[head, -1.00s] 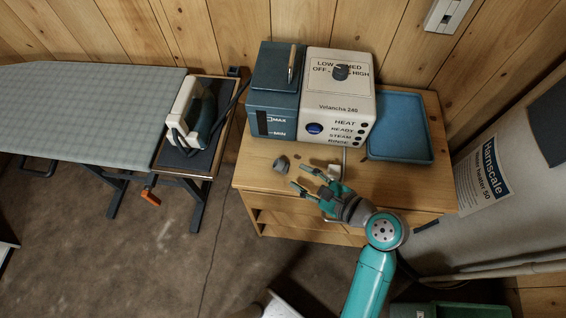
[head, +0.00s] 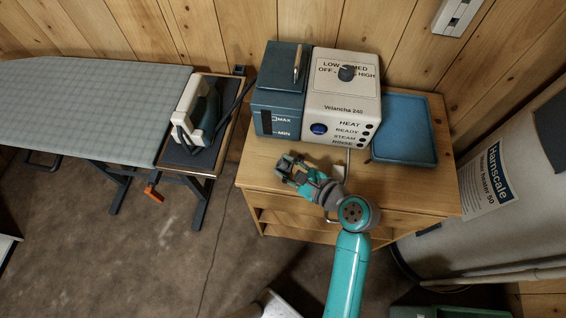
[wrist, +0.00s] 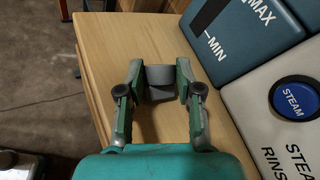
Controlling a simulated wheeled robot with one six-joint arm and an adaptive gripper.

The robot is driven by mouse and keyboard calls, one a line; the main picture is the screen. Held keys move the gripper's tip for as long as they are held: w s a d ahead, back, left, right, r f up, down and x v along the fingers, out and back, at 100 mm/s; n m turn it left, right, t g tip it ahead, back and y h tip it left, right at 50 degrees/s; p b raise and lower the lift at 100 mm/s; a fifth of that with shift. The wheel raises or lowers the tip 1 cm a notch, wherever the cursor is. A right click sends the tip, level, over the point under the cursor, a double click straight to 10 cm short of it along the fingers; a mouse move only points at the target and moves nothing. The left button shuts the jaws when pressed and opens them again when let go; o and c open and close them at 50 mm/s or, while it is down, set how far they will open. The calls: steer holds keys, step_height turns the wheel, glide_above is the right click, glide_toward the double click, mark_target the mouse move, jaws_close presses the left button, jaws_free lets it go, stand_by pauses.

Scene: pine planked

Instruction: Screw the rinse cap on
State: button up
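The grey rinse cap (wrist: 159,82) is on the wooden top near its left edge, between my gripper's two fingers in the wrist view. My gripper (wrist: 160,84) is spread around it, one finger on each side, with barely any gap visible; firm contact is not clear. In the head view my gripper (head: 286,168) hides most of the cap. The white and blue steam station (head: 342,100) stands behind, with a RINSE label low on its front. Its rinse opening is not clearly visible.
A blue tray (head: 403,130) lies right of the station. The blue water tank (head: 282,90) forms its left side. An iron (head: 195,112) rests by the ironing board (head: 90,110) at left. A white heater (head: 500,190) stands at right. The cabinet top (head: 390,188) is clear at front right.

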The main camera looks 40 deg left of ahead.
steer(key=c, duration=0.4)
steer(key=shift+o, duration=0.2)
